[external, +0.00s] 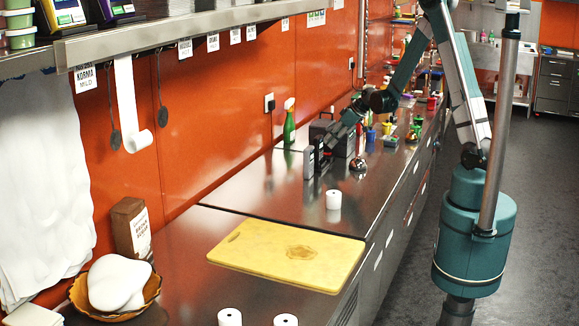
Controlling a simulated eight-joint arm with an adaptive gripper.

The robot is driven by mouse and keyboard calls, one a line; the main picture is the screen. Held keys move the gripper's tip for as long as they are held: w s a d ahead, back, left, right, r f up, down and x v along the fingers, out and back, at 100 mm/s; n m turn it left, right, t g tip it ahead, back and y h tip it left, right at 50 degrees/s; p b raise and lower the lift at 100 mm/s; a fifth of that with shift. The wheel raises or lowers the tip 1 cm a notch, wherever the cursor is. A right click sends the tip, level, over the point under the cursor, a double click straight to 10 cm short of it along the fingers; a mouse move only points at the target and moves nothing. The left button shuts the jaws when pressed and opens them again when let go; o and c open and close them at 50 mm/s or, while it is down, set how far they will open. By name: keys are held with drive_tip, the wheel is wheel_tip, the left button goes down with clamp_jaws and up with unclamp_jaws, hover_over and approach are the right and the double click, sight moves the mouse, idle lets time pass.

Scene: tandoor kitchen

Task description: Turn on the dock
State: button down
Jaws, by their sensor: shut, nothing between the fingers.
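My gripper (320,163) is at the far middle of the steel counter, low over its surface. It is dark and small in the view, its fingers are together, and it holds nothing that I can see. A small grey upright block (308,163) stands just left of the fingers; it may be the dock, but I cannot tell for sure. Whether the fingers touch it is unclear. No switch or light on it can be made out. A dark grey box (343,143) stands behind the gripper, partly covered by my arm.
A green spray bottle (289,124) stands near the orange wall. A white paper roll (333,200) and a shiny round item (358,166) are close to the gripper. A yellow cutting board (250,262) lies nearer. Colourful small items crowd the counter's far end.

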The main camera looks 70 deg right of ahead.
sight(325, 153)
drive_tip(key=shift+s+f, duration=0.1)
drive_tip(key=shift+f, duration=0.8)
drive_tip(key=shift+f, duration=0.15)
drive_tip(key=shift+s+f+b, duration=0.3)
drive_tip(key=shift+f+b, duration=0.25)
drive_tip(key=shift+b, duration=0.65)
drive_tip(key=shift+r, duration=0.15)
drive_tip(key=shift+w+r, duration=0.1)
drive_tip(key=shift+w, duration=0.15)
drive_tip(key=shift+w+r, duration=0.15)
drive_tip(key=shift+w, duration=0.35)
drive_tip(key=shift+r, duration=0.15)
